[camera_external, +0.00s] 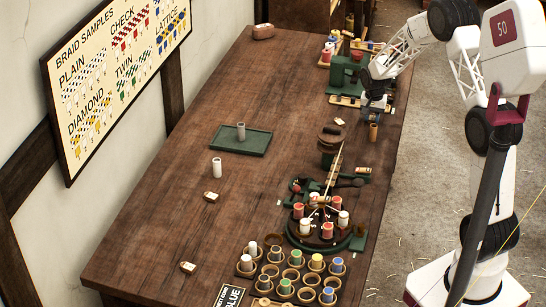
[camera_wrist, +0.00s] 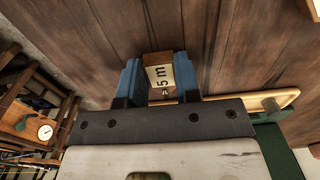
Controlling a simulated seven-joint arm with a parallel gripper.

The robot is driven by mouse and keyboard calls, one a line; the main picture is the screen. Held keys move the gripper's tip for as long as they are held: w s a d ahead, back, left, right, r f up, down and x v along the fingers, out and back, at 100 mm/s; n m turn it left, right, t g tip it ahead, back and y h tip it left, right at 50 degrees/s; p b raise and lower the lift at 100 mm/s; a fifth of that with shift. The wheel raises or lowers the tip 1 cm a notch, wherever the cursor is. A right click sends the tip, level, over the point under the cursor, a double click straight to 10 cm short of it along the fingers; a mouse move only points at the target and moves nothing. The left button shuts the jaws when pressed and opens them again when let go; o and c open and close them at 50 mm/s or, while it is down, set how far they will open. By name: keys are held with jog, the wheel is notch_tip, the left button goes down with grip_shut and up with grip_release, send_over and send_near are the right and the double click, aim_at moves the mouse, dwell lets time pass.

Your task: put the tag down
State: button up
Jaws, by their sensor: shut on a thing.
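My gripper (camera_wrist: 159,82) shows two blue fingers in the wrist view, shut on a small tan tag (camera_wrist: 159,75) marked "5 m". The tag sits between the fingers, with dark wooden planks behind it. In the external view my gripper (camera_external: 375,104) is at the right side of the table, beside the green machine. The held tag cannot be made out there, and I cannot tell its height above the wood. Similar small pale-topped blocks lie on the table (camera_external: 150,205), one left of centre (camera_external: 211,197) and one near the front left (camera_external: 187,268).
The green machine (camera_external: 345,72) stands close to my gripper. A green tray (camera_external: 256,142) holds a grey cylinder (camera_external: 241,130); a white spool (camera_external: 217,168) stands nearby. A round braiding stand (camera_external: 290,228) and several bobbins in cups (camera_external: 286,286) fill the front right. The left middle is mostly clear.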

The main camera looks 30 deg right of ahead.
aim_at(372, 119)
jog(key=shift+f, duration=0.2)
jog(key=o, duration=0.9)
jog(key=shift+r, duration=0.2)
notch_tip(372, 119, up, 12)
dwell(0.3)
dwell(0.5)
